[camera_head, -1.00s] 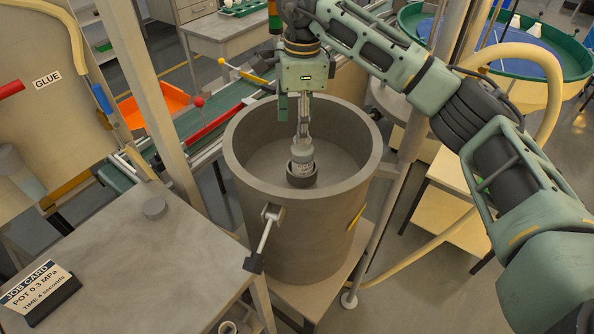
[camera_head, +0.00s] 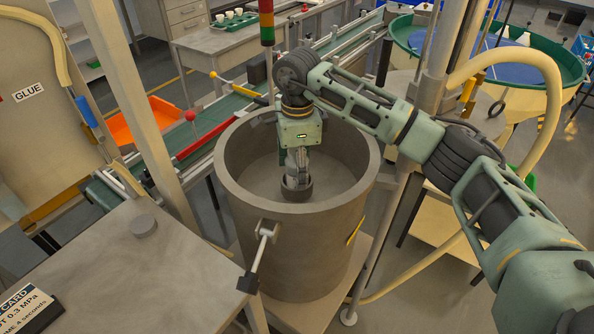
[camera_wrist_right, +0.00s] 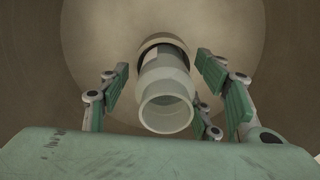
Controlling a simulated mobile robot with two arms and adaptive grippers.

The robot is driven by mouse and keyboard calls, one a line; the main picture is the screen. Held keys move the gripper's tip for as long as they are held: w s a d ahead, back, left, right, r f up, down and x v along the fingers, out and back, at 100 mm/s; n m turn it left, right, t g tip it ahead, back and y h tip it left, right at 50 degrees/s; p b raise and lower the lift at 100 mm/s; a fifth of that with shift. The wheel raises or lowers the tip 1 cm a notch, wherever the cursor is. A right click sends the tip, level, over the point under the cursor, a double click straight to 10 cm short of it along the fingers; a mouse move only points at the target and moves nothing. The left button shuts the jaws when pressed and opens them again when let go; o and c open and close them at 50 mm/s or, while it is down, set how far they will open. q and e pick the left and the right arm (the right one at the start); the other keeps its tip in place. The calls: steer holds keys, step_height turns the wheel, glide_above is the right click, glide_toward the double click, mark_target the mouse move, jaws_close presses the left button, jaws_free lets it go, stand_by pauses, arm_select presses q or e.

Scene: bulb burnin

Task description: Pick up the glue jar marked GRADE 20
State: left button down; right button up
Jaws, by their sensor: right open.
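A pale translucent glue jar (camera_wrist_right: 166,85) stands in a dark round holder on the floor of the big grey pot (camera_head: 232,190). The holder (camera_head: 297,193) shows in the head view, with the jar mostly hidden there by my right gripper (camera_head: 297,172). My right gripper reaches down inside the pot, over the jar. In the right wrist view its green-padded fingers are spread on both sides of the jar, with gaps left and right. A light label patch shows on the jar's side, but no grade is readable. My left gripper is not in view.
The pot's thick rim surrounds my right gripper. A clamp handle (camera_head: 262,250) hangs at its front. A conveyor (camera_head: 225,115) runs behind, and a post rises right.

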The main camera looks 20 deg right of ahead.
steer(key=c, duration=1.4)
